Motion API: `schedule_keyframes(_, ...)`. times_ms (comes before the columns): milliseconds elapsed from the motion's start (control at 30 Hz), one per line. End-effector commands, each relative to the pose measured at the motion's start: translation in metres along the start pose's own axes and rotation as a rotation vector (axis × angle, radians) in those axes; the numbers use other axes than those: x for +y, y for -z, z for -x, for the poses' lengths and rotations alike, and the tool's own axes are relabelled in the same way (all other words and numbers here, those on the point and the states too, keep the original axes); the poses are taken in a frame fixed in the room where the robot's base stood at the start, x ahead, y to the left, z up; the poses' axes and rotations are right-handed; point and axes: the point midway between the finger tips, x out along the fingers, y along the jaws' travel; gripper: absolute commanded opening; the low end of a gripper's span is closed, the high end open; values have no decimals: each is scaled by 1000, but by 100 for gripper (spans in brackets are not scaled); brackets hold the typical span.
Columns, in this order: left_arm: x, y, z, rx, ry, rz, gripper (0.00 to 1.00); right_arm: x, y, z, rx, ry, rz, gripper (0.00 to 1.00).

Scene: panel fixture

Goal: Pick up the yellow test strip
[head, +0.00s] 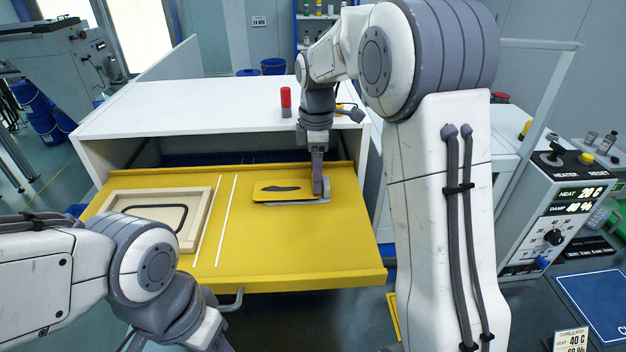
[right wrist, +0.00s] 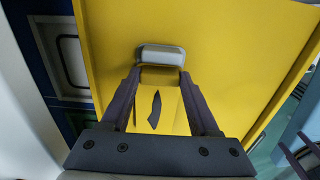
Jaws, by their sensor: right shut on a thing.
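The yellow test strip (head: 272,187) is a small yellow plate with a dark curved mark, lying over the yellow drawer panel with a grey edge beneath it. My right gripper (head: 318,190) points down at the strip's right end. In the right wrist view, its two fingers stand either side of the strip (right wrist: 172,108), with their tips at a grey block (right wrist: 162,54) at its far end. The gripper is shut on the strip at this end; the exact contact is partly hidden. Whether the strip is clear of the panel I cannot tell. My left gripper is out of view.
The yellow drawer panel (head: 300,262) sticks out of a white cabinet (head: 200,105). A wooden frame (head: 115,195) with a dark loop lies at its left, beside white lines. A red cylinder (head: 286,100) stands on the cabinet top. A heater control box (head: 560,190) is at right.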

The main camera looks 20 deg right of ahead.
Motion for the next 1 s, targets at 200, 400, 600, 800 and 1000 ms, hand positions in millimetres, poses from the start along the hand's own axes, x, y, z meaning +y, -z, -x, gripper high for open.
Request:
schedule_keyframes(200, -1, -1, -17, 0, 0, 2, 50, -4, 1, 31, 2, -6, 1, 1)
schedule_keyframes(400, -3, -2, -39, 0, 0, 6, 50, -52, 7, 57, 2, -7, 4, 1)
schedule_keyframes(600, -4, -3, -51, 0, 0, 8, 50, -91, 12, 82, 2, -5, 2, 1)
schedule_keyframes(800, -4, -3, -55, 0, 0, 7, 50, -112, 15, 96, 1, -2, 1, 1)
schedule_keyframes(1000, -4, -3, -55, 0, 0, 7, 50, -116, 15, 100, 0, 0, 0, 1)
